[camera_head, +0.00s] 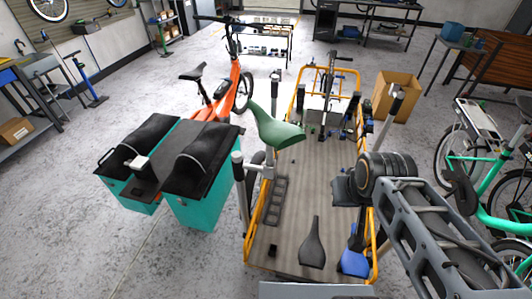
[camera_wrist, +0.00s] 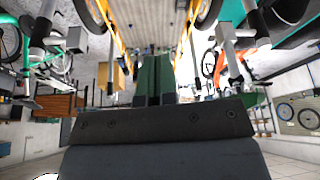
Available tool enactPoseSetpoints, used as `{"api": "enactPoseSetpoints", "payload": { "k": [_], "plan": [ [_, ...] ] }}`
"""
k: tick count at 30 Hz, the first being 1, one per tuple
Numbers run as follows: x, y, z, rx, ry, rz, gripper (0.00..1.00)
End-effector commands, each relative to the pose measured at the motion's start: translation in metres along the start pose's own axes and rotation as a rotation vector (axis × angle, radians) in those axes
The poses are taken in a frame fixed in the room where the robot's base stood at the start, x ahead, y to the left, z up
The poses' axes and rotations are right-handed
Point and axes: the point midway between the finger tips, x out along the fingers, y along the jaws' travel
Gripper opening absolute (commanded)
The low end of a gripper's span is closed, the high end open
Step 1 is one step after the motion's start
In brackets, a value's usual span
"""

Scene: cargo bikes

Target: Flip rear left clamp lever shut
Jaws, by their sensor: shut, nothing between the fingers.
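The near-left post (camera_head: 241,190) stands beside the green saddle (camera_head: 276,127). A farther left post (camera_head: 275,87) and a right post (camera_head: 393,103) also show. I cannot tell which small part is the rear left clamp lever, or whether it is shut. My gripper's dark green fingers (camera_wrist: 152,78) are together and empty in the wrist view. In the head view my wrist is over the bed's right side; the fingertips are not clear there. The wrist view looks upside down, with metal posts at both sides.
A black saddle (camera_head: 312,243), a black rack (camera_head: 276,201) and a blue item (camera_head: 354,262) lie on the bed. A teal box with a black top (camera_head: 192,190) stands left. An orange bike (camera_head: 215,100), cardboard box (camera_head: 397,93) and green bike (camera_head: 490,190) stand around. Floor is clear at lower left.

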Motion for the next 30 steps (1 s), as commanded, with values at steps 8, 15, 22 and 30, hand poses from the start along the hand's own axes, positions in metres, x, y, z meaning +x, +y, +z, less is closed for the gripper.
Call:
{"api": "enactPoseSetpoints", "payload": {
  "k": [8, 15, 22, 30],
  "plan": [
    [0.004, 0.0, 0.001, 0.001, -0.005, 0.0, 0.0],
    [0.077, 0.001, -0.009, 0.033, -0.106, -0.019, 0.0],
    [0.178, -0.005, -0.087, 0.084, -0.182, -0.134, 0.0],
    [0.257, -0.022, -0.196, 0.043, -0.135, -0.354, 0.0]
  ]
}}
